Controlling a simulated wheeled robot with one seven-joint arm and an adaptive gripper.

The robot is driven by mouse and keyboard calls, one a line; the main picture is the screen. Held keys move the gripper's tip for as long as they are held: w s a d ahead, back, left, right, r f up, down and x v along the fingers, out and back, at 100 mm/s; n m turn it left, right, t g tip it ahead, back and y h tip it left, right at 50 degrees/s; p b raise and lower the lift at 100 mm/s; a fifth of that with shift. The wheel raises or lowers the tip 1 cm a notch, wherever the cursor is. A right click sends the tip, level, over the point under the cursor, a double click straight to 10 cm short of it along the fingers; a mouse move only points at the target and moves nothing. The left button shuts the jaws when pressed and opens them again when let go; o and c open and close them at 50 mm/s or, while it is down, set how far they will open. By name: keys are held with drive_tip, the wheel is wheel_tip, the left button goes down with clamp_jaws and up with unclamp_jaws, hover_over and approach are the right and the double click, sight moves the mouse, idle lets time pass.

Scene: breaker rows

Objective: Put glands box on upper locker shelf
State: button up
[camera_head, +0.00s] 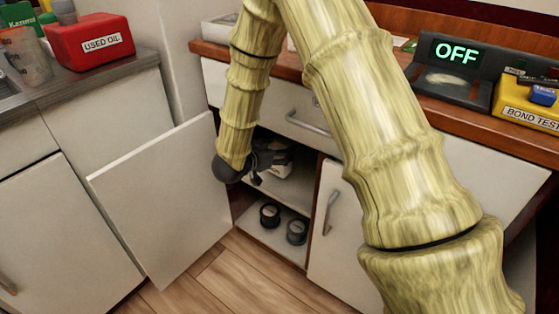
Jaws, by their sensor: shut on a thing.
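My gripper (264,160) reaches into the open locker and is shut on a pale box (281,171), which I take to be the glands box. My gripper hides much of the box and no label shows. The box is inside the upper compartment, just above or on the upper locker shelf (291,198); I cannot tell whether it touches the shelf.
The locker's left door (165,200) stands wide open and its right door (334,225) is in front of the other half. Two dark round rolls (270,214) stand in the lower compartment. A red used oil box (90,40) and a yellow bond test box (528,103) stand on the counters.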

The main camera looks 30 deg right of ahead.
drive_tip(key=shift+w+d+f, duration=0.1)
drive_tip(key=shift+w+d, duration=0.3)
drive_tip(key=shift+d, duration=0.05)
drive_tip(key=shift+f+b, duration=1.1)
drive_tip(key=shift+f, duration=0.7)
drive_tip(key=shift+r, duration=0.1)
drive_tip(key=o, duration=1.3)
drive_tip(key=shift+c, duration=0.2)
